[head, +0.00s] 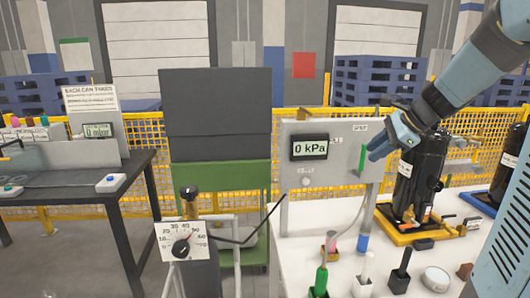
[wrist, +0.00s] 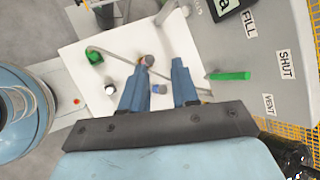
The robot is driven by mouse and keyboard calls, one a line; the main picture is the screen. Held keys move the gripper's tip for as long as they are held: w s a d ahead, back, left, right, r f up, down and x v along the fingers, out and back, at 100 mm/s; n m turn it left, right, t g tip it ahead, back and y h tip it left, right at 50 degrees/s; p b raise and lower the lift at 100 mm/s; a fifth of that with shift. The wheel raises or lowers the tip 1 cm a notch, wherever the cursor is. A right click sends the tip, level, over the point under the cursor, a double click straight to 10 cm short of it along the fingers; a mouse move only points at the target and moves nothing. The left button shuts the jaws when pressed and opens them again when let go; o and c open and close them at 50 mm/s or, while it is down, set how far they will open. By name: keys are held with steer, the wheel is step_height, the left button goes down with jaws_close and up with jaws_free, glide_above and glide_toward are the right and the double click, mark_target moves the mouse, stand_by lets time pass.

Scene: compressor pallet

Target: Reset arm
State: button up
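My gripper (head: 384,146) is raised in front of the right part of the grey panel (head: 297,190) in the head view. In the wrist view its two blue fingers (wrist: 160,64) stand apart with nothing held between them. A green lever (head: 363,160) on the panel is close to the fingers in the head view. In the wrist view the lever (wrist: 230,76) lies to the right of the fingers, visibly apart from them. Labels FILL, SHUT and VENT show on the panel there. The panel display (head: 310,148) reads 0 kPa.
A black cylinder (head: 421,175) stands on a yellow base at right. A dial (head: 182,245) stands front left. A dark workbench (head: 75,192) is farther left.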

steer(key=s+a+f+n+h, duration=0.1)
steer(key=s+a+n+h, duration=0.2)
steer(key=s+n, duration=0.6)
steer(key=s+a+f+n+h, duration=0.1)
steer(key=s+a+n+h, duration=0.1)
steer(key=s+n, duration=0.7)
steer(key=s+a, duration=0.1)
steer(key=s, duration=0.4)
steer(key=shift+s+a+h, duration=0.3)
steer(key=shift+h, duration=0.1)
